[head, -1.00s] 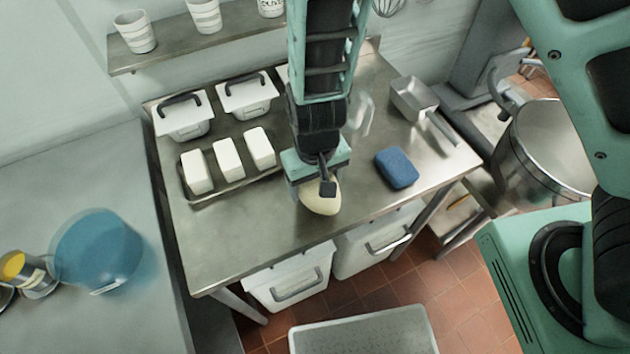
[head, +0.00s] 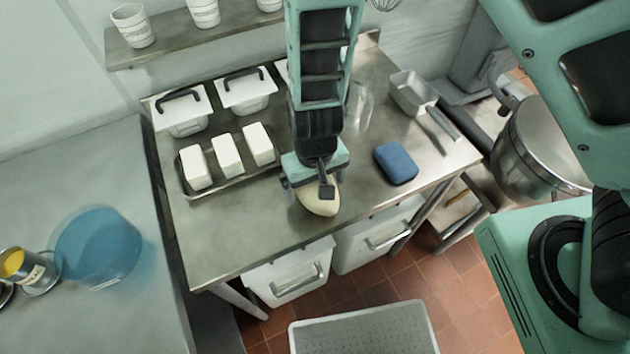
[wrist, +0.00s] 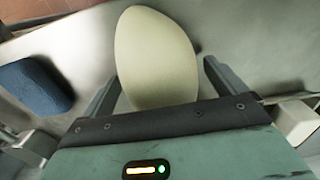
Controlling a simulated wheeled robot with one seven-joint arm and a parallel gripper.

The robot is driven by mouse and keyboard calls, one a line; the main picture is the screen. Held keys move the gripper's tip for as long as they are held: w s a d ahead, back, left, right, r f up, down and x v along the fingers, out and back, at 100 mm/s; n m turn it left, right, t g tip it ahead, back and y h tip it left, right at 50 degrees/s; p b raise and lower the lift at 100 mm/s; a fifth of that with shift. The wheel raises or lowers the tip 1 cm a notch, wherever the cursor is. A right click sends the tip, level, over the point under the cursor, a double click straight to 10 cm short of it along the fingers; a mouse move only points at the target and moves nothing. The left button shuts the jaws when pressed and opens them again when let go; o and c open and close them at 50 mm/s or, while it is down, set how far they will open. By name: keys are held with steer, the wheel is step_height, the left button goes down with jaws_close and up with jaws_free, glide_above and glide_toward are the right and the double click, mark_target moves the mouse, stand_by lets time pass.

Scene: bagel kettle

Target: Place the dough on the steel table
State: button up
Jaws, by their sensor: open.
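The dough (head: 320,200) is a pale, smooth, egg-shaped lump near the front edge of the steel table (head: 235,235). In the wrist view the dough (wrist: 157,58) lies between the two fingers of my gripper (wrist: 160,90), with a visible gap on the right side. My gripper (head: 312,190) is open and points down over the dough in the head view, hiding part of it. The dough appears to rest on the table top, though its underside is hidden.
A blue sponge (head: 396,162) lies right of the dough, also in the wrist view (wrist: 38,88). White blocks on a tray (head: 240,180) and lidded white tubs (head: 182,112) stand left. A metal scoop (head: 412,95) lies at the back right. The table's front left is clear.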

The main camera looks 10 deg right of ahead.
step_height(320, 180, up, 12)
steer(key=shift+p, duration=0.3)
steer(key=s+d+r+n, duration=0.4)
steer(key=s+d+r, duration=0.4)
steer(key=s+r, duration=0.3)
step_height(320, 180, up, 2)
steer(key=shift+n+y, duration=0.3)
steer(key=shift+s+d, duration=0.1)
step_height(320, 180, down, 4)
steer(key=b, duration=0.3)
steer(key=shift+r+b, duration=0.2)
steer(key=shift+b, duration=0.1)
